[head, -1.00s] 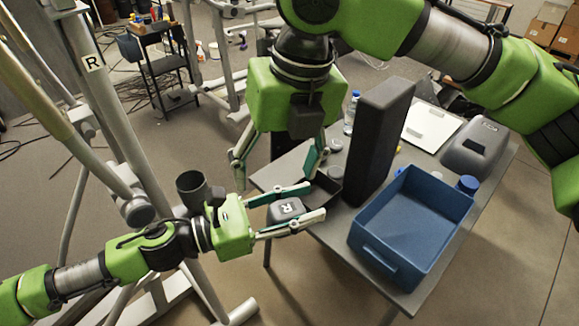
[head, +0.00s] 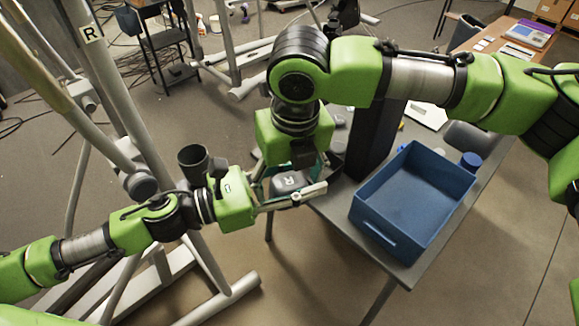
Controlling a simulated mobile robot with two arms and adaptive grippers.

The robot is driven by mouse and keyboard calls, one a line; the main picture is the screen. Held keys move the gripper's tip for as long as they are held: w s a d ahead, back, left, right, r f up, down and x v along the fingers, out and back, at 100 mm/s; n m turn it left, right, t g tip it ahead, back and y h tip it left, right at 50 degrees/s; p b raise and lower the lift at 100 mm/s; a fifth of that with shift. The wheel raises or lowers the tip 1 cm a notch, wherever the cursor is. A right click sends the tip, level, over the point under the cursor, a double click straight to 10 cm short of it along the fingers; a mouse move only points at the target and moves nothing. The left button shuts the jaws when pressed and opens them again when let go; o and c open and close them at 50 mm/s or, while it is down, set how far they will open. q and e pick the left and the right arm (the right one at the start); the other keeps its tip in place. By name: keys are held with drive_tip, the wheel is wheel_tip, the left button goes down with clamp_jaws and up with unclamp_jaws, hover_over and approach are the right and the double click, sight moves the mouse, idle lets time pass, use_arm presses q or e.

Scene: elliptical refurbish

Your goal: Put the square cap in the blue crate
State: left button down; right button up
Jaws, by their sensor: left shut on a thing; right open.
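The square cap (head: 290,181) is small, dark grey and marked with a white R. My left gripper (head: 318,179) is shut on it and holds it beside the table's left edge. My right gripper (head: 292,165) points down directly over the cap, with its open fingers close around it; they are partly hidden, and I cannot tell whether they touch it. The blue crate (head: 392,246) stands open on the table, to the right of both grippers. Its visible floor is empty.
A tall black block (head: 370,140) stands on the grey table (head: 335,208) between the grippers and the crate. A blue-lidded container (head: 470,161) is behind the crate's right side. A metal frame (head: 110,130) stands close by my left arm.

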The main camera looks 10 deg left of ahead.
drive_tip(key=shift+f, duration=0.3)
drive_tip(key=c, duration=1.2)
use_arm(q)
drive_tip(key=c, duration=1.2)
unclamp_jaws()
drive_tip(key=shift+a, duration=0.1)
